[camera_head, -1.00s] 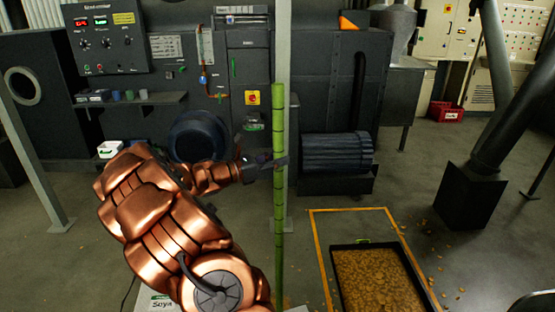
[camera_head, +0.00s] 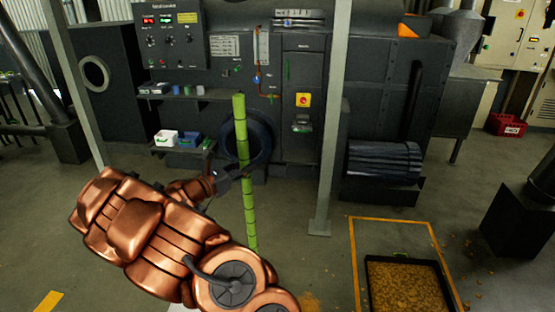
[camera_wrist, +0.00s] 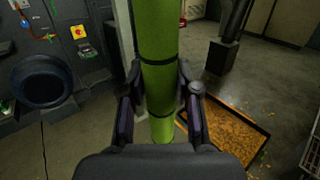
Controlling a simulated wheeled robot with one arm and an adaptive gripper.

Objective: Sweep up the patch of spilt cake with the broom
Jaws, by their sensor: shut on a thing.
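My gripper (camera_head: 232,174) is shut on a green bamboo-like pole, the broom's handle (camera_head: 244,145), and holds it nearly upright. In the wrist view the handle (camera_wrist: 158,60) passes between the two fingers of my gripper (camera_wrist: 163,110). The broom's lower end is hidden in both views. A patch of brownish crumbs, likely spilt cake (camera_head: 310,301), shows at the bottom edge of the head view, right of my arm. More scattered bits of cake (camera_head: 470,270) lie on the floor right of the tray.
A black tray full of cake pieces (camera_head: 436,268) stands inside a yellow floor outline (camera_head: 354,250). A grey post (camera_head: 332,130) stands behind and right of the broom. The dark machine (camera_head: 300,140) fills the back. A black block (camera_head: 520,220) stands at right.

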